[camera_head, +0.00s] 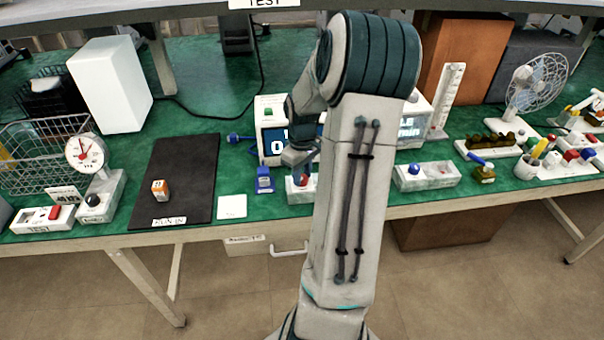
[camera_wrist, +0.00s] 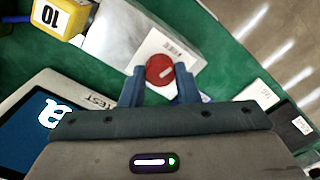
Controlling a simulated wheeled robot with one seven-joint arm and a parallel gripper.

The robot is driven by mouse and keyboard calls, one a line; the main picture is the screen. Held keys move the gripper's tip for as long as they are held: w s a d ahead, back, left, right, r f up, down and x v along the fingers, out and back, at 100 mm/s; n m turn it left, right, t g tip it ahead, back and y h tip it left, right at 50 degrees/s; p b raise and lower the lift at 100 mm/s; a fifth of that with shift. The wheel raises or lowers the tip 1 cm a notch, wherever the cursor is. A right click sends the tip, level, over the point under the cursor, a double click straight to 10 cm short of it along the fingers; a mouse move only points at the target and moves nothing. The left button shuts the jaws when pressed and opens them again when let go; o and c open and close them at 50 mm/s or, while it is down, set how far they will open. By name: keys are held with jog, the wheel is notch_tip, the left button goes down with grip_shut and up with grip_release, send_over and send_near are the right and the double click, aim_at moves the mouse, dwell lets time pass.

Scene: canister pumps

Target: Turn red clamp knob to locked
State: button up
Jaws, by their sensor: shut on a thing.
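In the head view the knob (camera_head: 305,181) shows as a bit of red on a white base (camera_head: 297,195), below my gripper (camera_head: 298,165). My arm hides the right part of that base.
A boxy instrument with a screen (camera_head: 272,130) stands just behind. A blue item (camera_head: 264,180) and white square (camera_head: 232,207) lie to the left. A shelf edge (camera_head: 100,15) runs overhead.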

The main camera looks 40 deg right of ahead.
jog(key=m, duration=0.3)
jog(key=shift+m+b, duration=0.3)
jog(key=shift+b, duration=0.1)
jog(key=m, duration=0.3)
jog(key=shift+w+m+b, duration=0.1)
jog(key=shift+m+b, duration=0.2)
jog(key=shift+b, duration=0.05)
jog(key=m, duration=0.3)
jog(key=shift+m, duration=2.2)
jog(key=o, duration=1)
jog(key=shift+c, duration=0.2)
jog(key=shift+r, duration=0.15)
